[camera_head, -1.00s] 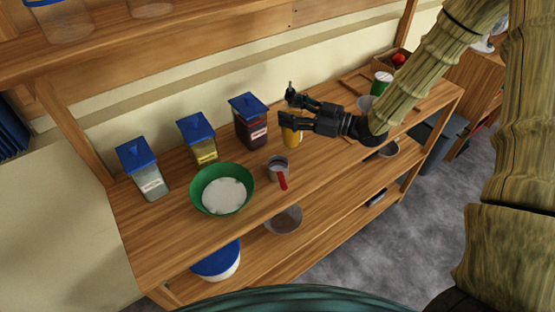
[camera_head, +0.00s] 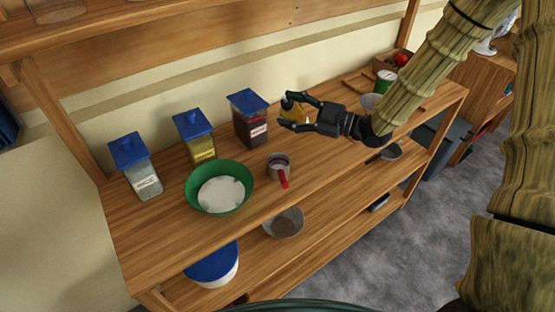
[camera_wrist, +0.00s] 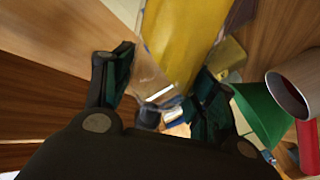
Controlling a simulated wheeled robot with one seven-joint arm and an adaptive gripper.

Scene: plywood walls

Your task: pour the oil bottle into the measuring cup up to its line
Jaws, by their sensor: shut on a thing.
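The oil bottle (camera_head: 299,115) is yellow and sits between the fingers of my gripper (camera_head: 289,112), which is shut on it. It appears tilted, raised above the shelf top, to the upper right of the cup. The fingers hide part of it. In the wrist view the yellow bottle (camera_wrist: 185,38) fills the upper middle, between the dark fingertips. The measuring cup (camera_head: 279,162) is grey with a red handle and stands upright on the shelf top. It also shows at the right of the wrist view (camera_wrist: 300,88). I cannot make out its line or any oil in it.
A green bowl of white powder (camera_head: 219,190) stands left of the cup. Blue-lidded canisters of rice (camera_head: 143,178), yellow contents (camera_head: 200,146) and dark red contents (camera_head: 251,128) stand along the back. A green-and-white can (camera_head: 384,84) stands at the right.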

